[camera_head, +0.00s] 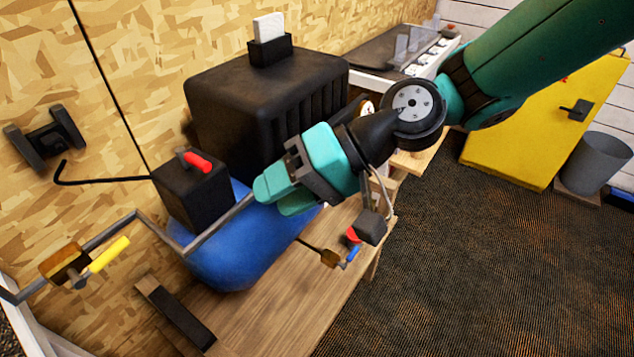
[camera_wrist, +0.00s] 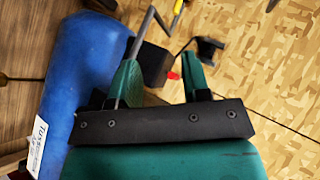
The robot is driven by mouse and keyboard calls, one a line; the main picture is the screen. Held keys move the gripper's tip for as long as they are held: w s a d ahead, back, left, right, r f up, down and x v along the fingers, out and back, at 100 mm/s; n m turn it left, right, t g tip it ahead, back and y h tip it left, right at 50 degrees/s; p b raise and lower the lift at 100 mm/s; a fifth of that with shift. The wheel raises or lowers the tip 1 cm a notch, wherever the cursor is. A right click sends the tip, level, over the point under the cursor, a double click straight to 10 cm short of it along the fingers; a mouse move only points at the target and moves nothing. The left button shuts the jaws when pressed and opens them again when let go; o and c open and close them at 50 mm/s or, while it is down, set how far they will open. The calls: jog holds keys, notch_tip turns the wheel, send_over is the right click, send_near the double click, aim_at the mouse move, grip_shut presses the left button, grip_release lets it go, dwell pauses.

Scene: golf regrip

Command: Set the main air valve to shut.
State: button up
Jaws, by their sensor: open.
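A valve with a yellow lever (camera_head: 109,254) and a brass-coloured body (camera_head: 64,263) sits on a grey pipe at the left; the yellow lever also shows at the top of the wrist view (camera_wrist: 177,20). A red lever (camera_head: 197,162) is on a black box (camera_head: 190,195) above the blue tank (camera_head: 222,264). A small blue-handled valve (camera_head: 353,254) is at the tank's right. No label shows which one is the main air valve. My gripper (camera_head: 268,193) is open, with nothing seen held. It is over the tank, right of the red lever and far from the yellow one.
The grey pipe (camera_head: 212,233) runs from the left valve to close by my fingers. A black ribbed housing (camera_head: 255,115) stands behind them. Black hooks (camera_head: 45,139) are on the wall. The wooden bench (camera_head: 270,318) has bare room in front.

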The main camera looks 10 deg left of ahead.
jog(key=shift+n+t+h, duration=0.3)
jog(key=shift+t+h, duration=0.1)
jog(key=shift+h, duration=0.3)
jog(key=d, duration=0.1)
jog(key=d+r, duration=0.1)
jog(key=d, duration=0.2)
jog(key=shift+s+r, duration=0.25)
jog(key=shift+r, duration=0.1)
